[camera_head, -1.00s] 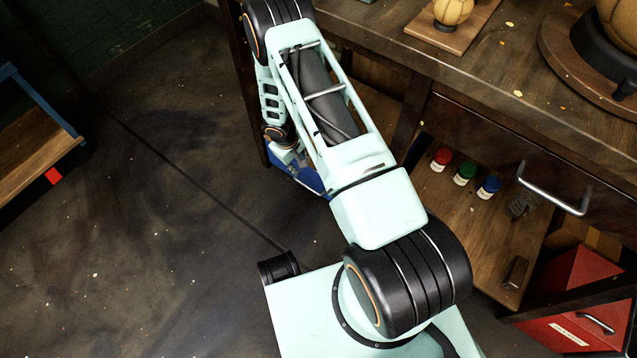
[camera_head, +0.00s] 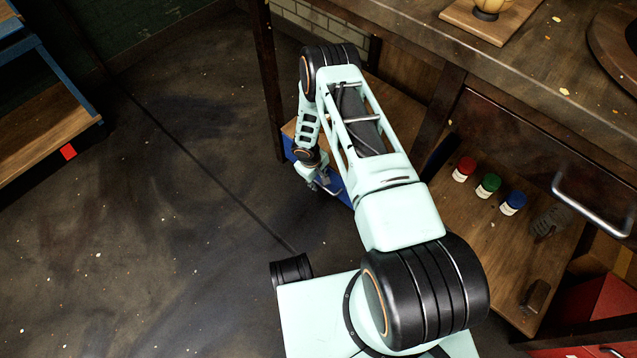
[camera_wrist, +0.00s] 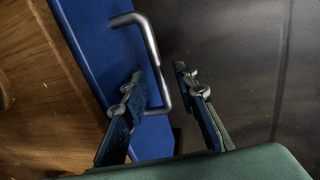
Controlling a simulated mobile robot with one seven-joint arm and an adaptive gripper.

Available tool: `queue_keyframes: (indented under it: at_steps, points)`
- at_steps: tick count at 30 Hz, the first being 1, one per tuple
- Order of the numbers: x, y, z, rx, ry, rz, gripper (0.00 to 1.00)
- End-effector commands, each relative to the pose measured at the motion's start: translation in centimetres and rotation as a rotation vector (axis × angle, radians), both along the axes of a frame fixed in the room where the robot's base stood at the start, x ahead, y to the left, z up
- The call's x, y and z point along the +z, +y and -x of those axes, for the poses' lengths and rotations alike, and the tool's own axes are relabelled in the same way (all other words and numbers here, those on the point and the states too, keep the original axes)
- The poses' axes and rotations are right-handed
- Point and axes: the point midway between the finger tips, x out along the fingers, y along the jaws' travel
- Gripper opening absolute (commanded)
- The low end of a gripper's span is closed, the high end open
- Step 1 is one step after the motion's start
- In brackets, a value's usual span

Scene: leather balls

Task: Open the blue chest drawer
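The blue chest drawer (camera_head: 345,196) is low under the workbench, partly hidden behind my arm. In the wrist view its blue front (camera_wrist: 97,38) runs diagonally, with a bent metal handle (camera_wrist: 151,45) standing out from it. My gripper (camera_wrist: 158,74) is open, with one finger on each side of the handle's long bar in the picture. I see no clear contact, and the depth between fingers and bar is hard to judge. The drawer looks shut or nearly so; its opening is not clearly visible.
The workbench (camera_head: 440,48) has dark legs beside my arm. Another metal handle (camera_head: 590,207) juts out at right, above a red chest (camera_head: 600,300). A blue-edged shelf (camera_head: 50,140) stands far left. Floor between is clear.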

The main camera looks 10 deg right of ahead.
Motion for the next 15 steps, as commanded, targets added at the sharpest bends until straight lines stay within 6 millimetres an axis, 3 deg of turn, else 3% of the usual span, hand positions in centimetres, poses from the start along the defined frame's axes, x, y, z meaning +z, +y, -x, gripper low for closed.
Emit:
queue_keyframes:
  at_steps: [10,15]
  points:
    - [-0.36,-0.07,0.00,0.000,0.001,0.001,0.26]
    - [-0.35,-0.08,-0.01,-0.001,0.001,0.000,0.08]
